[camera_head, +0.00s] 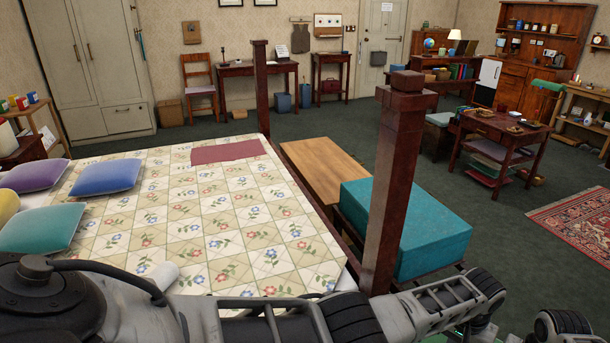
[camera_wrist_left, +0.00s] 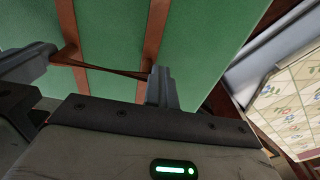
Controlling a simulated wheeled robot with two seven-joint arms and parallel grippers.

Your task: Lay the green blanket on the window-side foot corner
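A green bundle (camera_wrist_left: 110,25) with brown straps fills much of the left wrist view; I take it for the green blanket. A thin brown strap (camera_wrist_left: 110,68) crosses between two longer straps. The fingers of my left gripper (camera_wrist_left: 103,62) are spread apart with this thin strap across the gap; no firm hold on it shows. In the head view, my left arm crosses the bottom from left to right, and only slivers of green show at the bottom edge. The bed (camera_head: 150,220) has a floral quilt, which also appears at the right of the left wrist view (camera_wrist_left: 290,105). My right gripper is out of view.
Dark wooden posts (camera_head: 392,190) and (camera_head: 261,90) stand at the bed's foot. Beyond it are a wooden bench (camera_head: 322,172) and a teal block (camera_head: 425,225). A maroon cloth (camera_head: 228,151) and several pillows (camera_head: 105,177) lie on the bed. Dark carpet (camera_head: 490,235) is open at right.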

